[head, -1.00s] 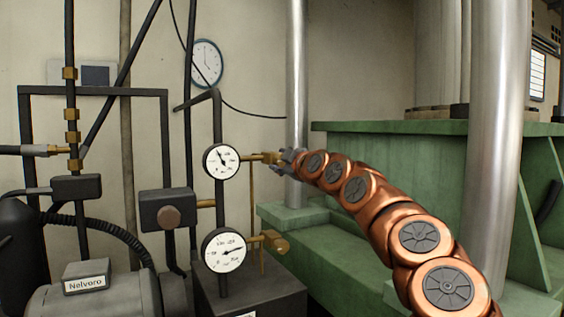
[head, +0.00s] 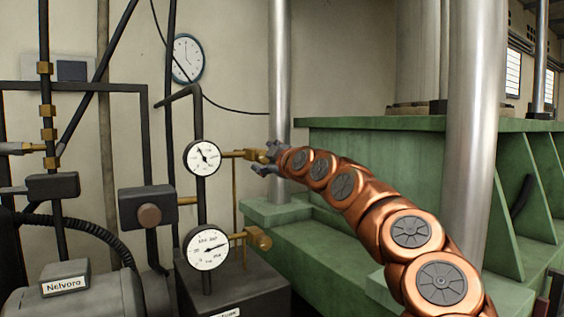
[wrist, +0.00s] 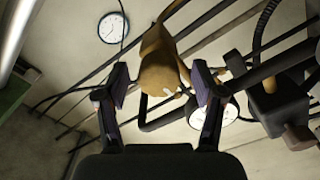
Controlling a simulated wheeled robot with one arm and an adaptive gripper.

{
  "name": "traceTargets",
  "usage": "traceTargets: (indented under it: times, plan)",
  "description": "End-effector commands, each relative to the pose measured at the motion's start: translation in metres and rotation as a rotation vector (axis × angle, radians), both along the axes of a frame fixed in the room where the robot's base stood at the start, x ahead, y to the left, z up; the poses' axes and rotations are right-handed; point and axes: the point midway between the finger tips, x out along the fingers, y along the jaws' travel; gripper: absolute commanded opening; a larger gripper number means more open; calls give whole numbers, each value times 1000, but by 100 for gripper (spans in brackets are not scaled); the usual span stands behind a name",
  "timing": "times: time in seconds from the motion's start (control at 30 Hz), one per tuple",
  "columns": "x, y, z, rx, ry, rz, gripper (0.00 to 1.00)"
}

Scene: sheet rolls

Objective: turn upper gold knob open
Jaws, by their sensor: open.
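The upper gold knob (head: 258,156) sits on a short gold stem to the right of the upper white gauge (head: 202,158). My gripper (head: 265,160) is at the knob, coming from the right, with its fingers spread. In the wrist view the knob (wrist: 160,65) is large and lies between the two dark finger pads of my gripper (wrist: 162,84). A gap shows on each side of it, so the jaws are open around it without a visible grip. The knob's far side and stem are partly hidden in the wrist view.
A lower gold knob (head: 259,239) stands beside the lower gauge (head: 207,249), below my gripper. A thin gold pipe (head: 235,205) runs down near both knobs. A steel column (head: 279,80) and green machine frame (head: 400,150) stand behind my arm.

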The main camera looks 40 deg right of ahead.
Motion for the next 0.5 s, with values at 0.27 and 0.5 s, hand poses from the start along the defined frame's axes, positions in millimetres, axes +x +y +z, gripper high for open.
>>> traceTargets:
  times: [0.27, 0.5]
  plan:
    - [-31, 1, 1, -3, -2, -3, 68]
    - [-62, 4, 2, -3, -4, -4, 68]
